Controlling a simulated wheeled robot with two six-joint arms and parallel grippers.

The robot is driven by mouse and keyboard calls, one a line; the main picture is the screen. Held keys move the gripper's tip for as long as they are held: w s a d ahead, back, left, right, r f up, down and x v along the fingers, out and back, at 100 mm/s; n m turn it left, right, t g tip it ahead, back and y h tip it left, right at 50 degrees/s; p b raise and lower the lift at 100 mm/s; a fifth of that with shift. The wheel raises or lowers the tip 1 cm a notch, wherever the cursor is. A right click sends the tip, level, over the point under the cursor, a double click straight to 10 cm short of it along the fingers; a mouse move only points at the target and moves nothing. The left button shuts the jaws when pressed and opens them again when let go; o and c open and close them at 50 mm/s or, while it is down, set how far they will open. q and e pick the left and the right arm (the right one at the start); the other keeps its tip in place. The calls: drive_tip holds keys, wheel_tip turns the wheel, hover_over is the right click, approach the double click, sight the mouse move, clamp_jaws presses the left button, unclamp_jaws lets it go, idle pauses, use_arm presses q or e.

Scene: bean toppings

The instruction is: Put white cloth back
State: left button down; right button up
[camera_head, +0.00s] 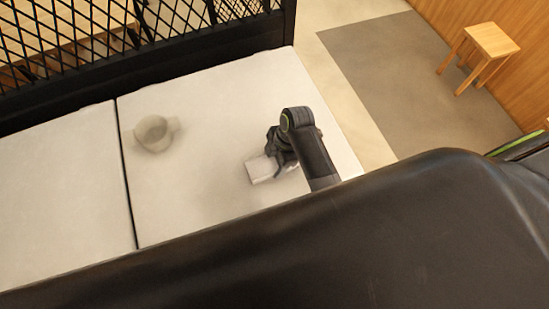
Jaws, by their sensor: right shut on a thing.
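The white cloth (259,169) shows as a small pale folded piece near the right end of the pale table. My right gripper (276,165) is over its right side, shut on it. The gripper and wrist hide part of the cloth. I cannot tell whether the cloth touches the table or hangs just above it. My left gripper is not in view.
A pale cup (153,132) stands on the table (205,200), left of the cloth, with clear surface between. A dark seam crosses the table further left. A black mesh partition (150,50) runs along the far edge. A wooden stool (484,45) stands on the floor, upper right.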

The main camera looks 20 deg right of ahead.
drive_tip(key=shift+f, duration=0.1)
drive_tip(key=o, duration=1)
drive_tip(key=shift+c, duration=0.2)
drive_tip(key=b+v, duration=0.2)
drive_tip(key=v, duration=0.8)
drive_tip(key=shift+f, duration=0.1)
drive_tip(key=shift+p+v, duration=1.05)
drive_tip(key=shift+v, duration=0.15)
drive_tip(key=shift+f, duration=0.1)
